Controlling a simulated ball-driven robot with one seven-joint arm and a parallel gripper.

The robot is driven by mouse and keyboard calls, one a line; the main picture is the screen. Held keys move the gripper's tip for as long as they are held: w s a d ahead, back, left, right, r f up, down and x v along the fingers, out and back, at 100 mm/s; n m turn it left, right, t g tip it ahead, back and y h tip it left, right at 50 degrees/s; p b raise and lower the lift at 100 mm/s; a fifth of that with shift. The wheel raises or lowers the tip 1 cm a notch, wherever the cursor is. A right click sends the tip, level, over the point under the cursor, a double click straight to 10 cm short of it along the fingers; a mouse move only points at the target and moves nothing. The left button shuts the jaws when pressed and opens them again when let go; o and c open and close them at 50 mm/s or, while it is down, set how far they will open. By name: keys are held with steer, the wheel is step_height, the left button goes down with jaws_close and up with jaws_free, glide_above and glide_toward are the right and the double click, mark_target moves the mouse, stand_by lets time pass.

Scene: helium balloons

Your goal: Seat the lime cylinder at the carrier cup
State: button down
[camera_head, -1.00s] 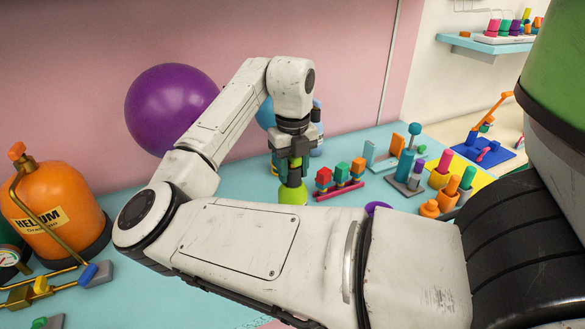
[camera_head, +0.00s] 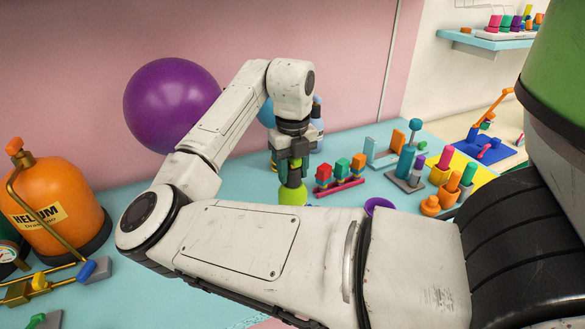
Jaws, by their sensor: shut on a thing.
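My gripper (camera_head: 289,161) points down over the teal table, its jaws around a dark and green part. A lime rounded piece (camera_head: 292,196) shows directly below the jaws, its lower side hidden behind my arm. It looks like the lime cylinder, but its full shape is covered. I cannot tell whether it touches the table. A purple cup-like rim (camera_head: 379,204) shows just above my forearm, right of the gripper, mostly hidden. I cannot tell which thing is the carrier cup.
A red rack (camera_head: 340,188) with coloured blocks stands right of the gripper. Pegs and cups, including an orange cup (camera_head: 430,205), stand further right. A purple balloon (camera_head: 171,106) and orange helium tank (camera_head: 55,205) are at left. My arm hides the table front.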

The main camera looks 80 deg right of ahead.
mark_target(292, 184)
steer(key=shift+f+b, duration=1.2)
steer(key=shift+f, duration=0.95)
stand_by(0.9)
steer(key=c, duration=0.5)
jaws_free()
steer(key=shift+f, duration=0.1)
steer(key=shift+r+p, duration=3.15)
steer(key=shift+r, duration=0.95)
steer(key=shift+f, duration=0.1)
